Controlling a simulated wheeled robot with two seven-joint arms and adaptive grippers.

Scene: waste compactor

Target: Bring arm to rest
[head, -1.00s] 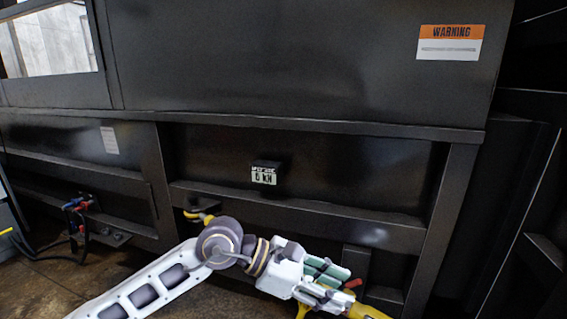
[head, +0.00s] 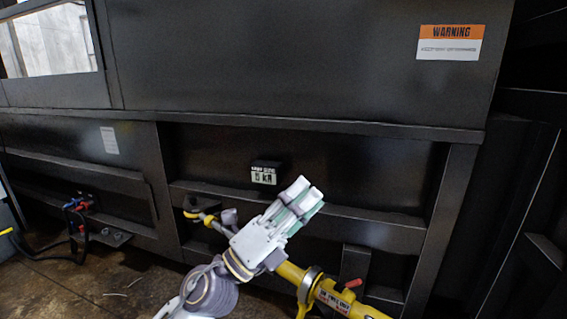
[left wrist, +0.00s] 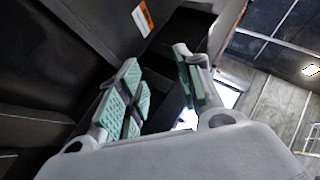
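My left gripper (head: 305,200) is in front of the lower part of the dark compactor in the head view, pointing up and to the right. In the left wrist view its green-padded fingers (left wrist: 162,88) stand apart with nothing between them, so it is open and empty. My right gripper does not show.
The black compactor wall (head: 300,70) fills most of the head view, with an orange and white warning sign (head: 449,42) and a small display box (head: 265,174). Hoses and red and blue fittings (head: 78,204) are at the lower left. Brown floor (head: 110,285) shows below.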

